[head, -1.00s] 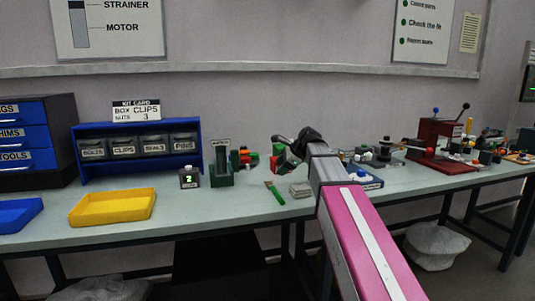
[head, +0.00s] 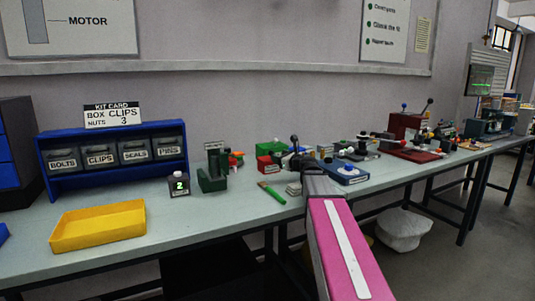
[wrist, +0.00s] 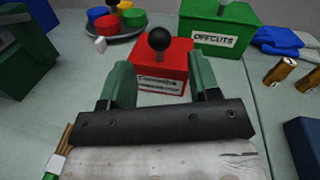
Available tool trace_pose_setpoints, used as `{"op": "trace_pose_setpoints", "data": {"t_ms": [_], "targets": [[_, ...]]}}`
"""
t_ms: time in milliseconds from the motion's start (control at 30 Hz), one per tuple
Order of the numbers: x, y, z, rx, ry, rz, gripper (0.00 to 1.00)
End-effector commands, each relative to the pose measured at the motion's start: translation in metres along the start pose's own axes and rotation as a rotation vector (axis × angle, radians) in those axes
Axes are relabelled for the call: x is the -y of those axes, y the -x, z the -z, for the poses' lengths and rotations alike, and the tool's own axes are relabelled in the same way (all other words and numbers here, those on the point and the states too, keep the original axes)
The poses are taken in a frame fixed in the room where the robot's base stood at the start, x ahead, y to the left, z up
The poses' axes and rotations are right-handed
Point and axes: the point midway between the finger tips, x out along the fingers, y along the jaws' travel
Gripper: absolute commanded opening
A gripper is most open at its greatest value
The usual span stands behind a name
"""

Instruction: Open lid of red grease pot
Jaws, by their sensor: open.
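The red grease pot (wrist: 175,62) stands upright in the middle of the wrist view, with a pale label on its front. Its lid is on, topped by a black ball knob (wrist: 159,39). My gripper (wrist: 160,70) is open, with its two green fingers apart. In the picture the fingers frame the pot to left and right, with the knob between and beyond them. I cannot tell whether they touch the pot.
A green OFFCUTS box (wrist: 220,25) stands just behind and right of the pot. A round tray (wrist: 115,32) with coloured pieces is behind left. Brass cylinders (wrist: 281,71) and blue cloth (wrist: 285,40) lie right. A yellow tray (head: 98,227) and blue rack (head: 50,180) stand left on the bench.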

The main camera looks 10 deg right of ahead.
Motion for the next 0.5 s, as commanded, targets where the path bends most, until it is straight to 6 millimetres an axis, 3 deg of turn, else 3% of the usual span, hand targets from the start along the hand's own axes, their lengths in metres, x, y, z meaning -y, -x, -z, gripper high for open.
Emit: {"op": "trace_pose_setpoints", "data": {"t_ms": [300,500], "targets": [[0.001,-0.059,0.0,0.0,0.001,-0.004,0.56],[0.0,-0.083,0.0,-0.001,0.001,-0.002,0.56]]}}
